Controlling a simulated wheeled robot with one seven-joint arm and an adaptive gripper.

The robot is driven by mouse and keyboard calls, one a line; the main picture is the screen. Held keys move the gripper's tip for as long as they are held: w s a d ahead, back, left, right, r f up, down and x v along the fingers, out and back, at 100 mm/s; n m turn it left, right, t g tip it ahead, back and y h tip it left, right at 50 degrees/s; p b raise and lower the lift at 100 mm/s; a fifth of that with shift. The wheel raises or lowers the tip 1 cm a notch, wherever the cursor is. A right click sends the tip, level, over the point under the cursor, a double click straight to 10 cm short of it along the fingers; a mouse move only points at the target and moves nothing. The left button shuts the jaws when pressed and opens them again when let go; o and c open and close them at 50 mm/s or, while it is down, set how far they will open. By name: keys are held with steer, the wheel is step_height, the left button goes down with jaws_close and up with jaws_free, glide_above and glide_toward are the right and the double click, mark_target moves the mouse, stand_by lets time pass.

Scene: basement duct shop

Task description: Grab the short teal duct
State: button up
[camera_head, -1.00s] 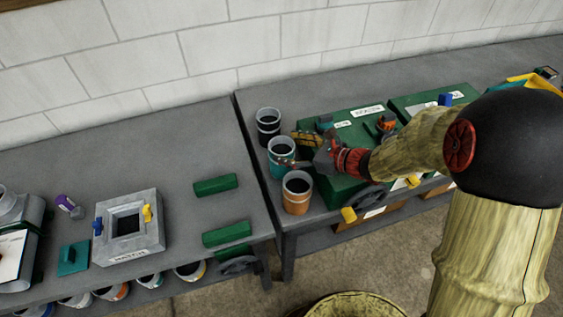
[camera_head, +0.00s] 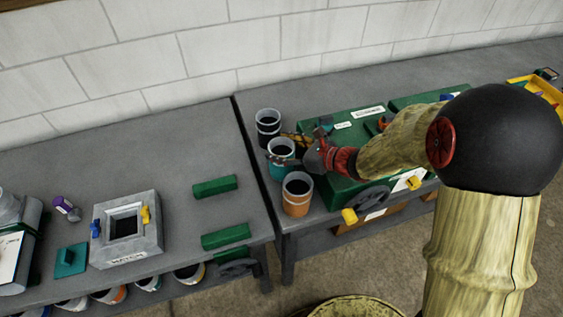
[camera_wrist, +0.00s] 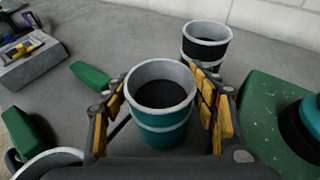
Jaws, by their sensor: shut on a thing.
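The short teal duct (camera_head: 279,161) is an upright round piece with a pale grey rim and band and a dark inside. It stands on the bench between a black duct (camera_head: 268,126) and an orange duct (camera_head: 297,196). In the wrist view the teal duct (camera_wrist: 160,131) sits between the yellow-padded fingers of my gripper (camera_wrist: 162,115). My gripper (camera_head: 287,158) reaches it from the right and is shut on it, a finger on each side. The lower part of the duct is partly hidden by the wrist in the wrist view.
The black duct (camera_wrist: 206,46) stands just behind the teal one in the wrist view. Green boxes (camera_head: 345,122) stand close on the right. Green blocks (camera_head: 215,186) and a grey square frame (camera_head: 128,228) lie on the left bench. A gap separates the two benches.

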steer(key=c, duration=0.8)
steer(key=shift+r, duration=0.1)
